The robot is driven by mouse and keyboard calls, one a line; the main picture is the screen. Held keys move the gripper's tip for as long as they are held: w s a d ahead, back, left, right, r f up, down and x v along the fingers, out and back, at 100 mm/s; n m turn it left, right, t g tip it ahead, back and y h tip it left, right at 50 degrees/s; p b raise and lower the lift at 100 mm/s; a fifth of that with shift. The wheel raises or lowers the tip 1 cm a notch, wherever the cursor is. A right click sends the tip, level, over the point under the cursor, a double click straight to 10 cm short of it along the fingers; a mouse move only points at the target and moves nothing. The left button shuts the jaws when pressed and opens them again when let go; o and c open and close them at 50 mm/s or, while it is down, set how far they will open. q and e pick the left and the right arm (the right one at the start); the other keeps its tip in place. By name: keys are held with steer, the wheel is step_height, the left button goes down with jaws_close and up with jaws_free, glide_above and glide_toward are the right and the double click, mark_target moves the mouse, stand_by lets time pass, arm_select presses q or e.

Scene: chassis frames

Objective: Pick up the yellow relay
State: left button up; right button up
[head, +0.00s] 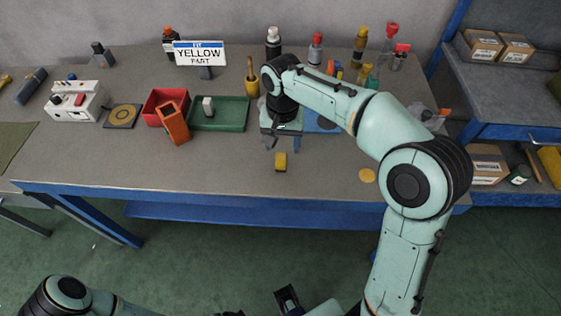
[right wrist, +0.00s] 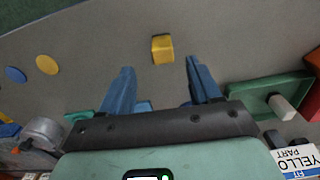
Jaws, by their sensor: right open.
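The yellow relay (head: 281,162) is a small yellow block with a dark part, lying on the grey workbench (head: 220,170) near its front edge. In the right wrist view the relay (right wrist: 162,49) lies beyond the fingertips, roughly midway between them. My right gripper (head: 282,148) is open and empty, just behind the relay in the head view; its blue fingers also show in the right wrist view (right wrist: 159,65). My left arm (head: 70,292) shows at the bottom left, low in front of the bench. I cannot make out the state of its gripper (head: 287,298).
A green tray (head: 232,124) with a pale block, a red bin (head: 158,98) and an orange box (head: 174,122) stand left of my right gripper. A yellow disc (head: 367,175) lies to the right. Several bottles stand at the back. The bench around the relay is clear.

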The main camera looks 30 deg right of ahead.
mark_target(281, 155)
steer(key=f, duration=0.7)
steer(key=shift+w+b, duration=0.2)
steer(key=shift+b, duration=0.15)
steer(key=shift+r, duration=0.1)
steer(key=c, duration=1)
steer(key=shift+c, duration=0.2)
steer(key=shift+r, duration=0.1)
